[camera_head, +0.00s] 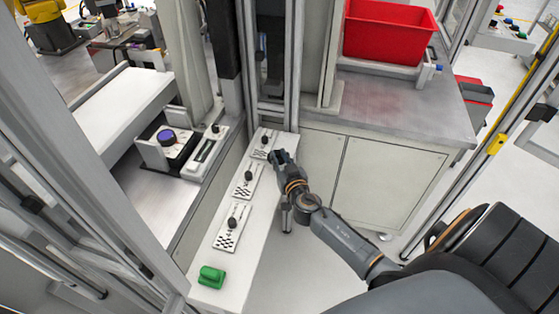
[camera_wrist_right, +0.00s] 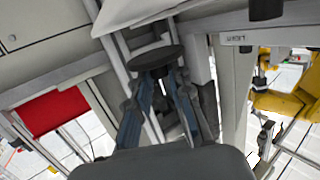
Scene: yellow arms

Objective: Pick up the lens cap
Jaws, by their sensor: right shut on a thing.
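The lens cap (camera_wrist_right: 155,57) appears in the right wrist view as a flat, dark round disc at the fingertips. My right gripper (camera_wrist_right: 162,76) is shut on it, with a finger on each side below the disc. In the head view my right gripper (camera_head: 278,157) is over the far part of the narrow white ledge, and the cap is too small and dark there to tell from the fingertips. My left gripper is not in view.
The white ledge (camera_head: 213,267) carries several plates with black knobs, such as the near plate (camera_head: 228,238), and a green block (camera_head: 211,277) at its near end. A red bin (camera_head: 388,32) stands on the grey cabinet (camera_head: 390,105). Frame posts rise behind the ledge.

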